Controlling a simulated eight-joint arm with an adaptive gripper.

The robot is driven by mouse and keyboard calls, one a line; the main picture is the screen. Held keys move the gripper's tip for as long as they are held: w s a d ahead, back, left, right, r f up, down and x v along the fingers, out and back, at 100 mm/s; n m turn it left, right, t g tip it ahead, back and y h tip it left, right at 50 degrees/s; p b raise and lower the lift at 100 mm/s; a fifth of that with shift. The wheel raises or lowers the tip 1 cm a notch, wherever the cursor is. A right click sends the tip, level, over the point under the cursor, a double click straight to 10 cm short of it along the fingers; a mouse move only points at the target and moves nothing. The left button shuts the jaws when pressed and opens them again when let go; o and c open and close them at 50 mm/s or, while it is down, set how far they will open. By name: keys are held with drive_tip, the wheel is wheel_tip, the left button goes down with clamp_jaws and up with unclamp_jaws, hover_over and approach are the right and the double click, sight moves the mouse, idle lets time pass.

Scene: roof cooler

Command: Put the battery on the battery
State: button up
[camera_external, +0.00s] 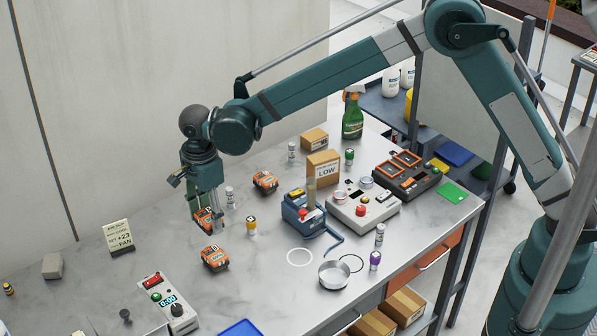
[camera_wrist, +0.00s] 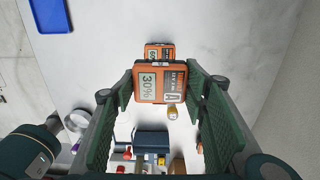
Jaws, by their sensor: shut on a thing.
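My gripper (camera_external: 205,224) points down over the left middle of the table. It is shut on an orange and dark battery (camera_external: 203,217), which looks held above the tabletop. In the wrist view this battery (camera_wrist: 160,82) sits between the green finger pads and shows "30%" and "A". A second orange battery (camera_external: 215,258) lies on the table just in front of the gripper. It also shows in the wrist view (camera_wrist: 158,48), partly hidden behind the held one. A third orange battery (camera_external: 265,181) stands farther back, right of the gripper.
Small cylinders stand near the gripper: a white one (camera_external: 230,197) and a yellow-banded one (camera_external: 251,225). A blue device (camera_external: 304,213) and a grey control box (camera_external: 363,207) stand to the right. A timer box (camera_external: 168,302) is at front left.

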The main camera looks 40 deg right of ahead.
hover_over(214, 254)
drive_tip(key=shift+w+f, duration=0.1)
drive_tip(key=shift+f, duration=3)
drive_tip(key=shift+f, duration=0.1)
drive_tip(key=shift+d+f+p, duration=0.1)
drive_tip(key=shift+f+p, duration=0.2)
drive_tip(key=shift+f, duration=1.5)
drive_tip(key=shift+f, duration=0.1)
drive_tip(key=o, duration=0.7)
drive_tip(key=shift+f, duration=0.1)
drive_tip(key=shift+c, duration=0.2)
drive_tip(key=o, duration=0.4)
drive_tip(key=shift+r, duration=0.2)
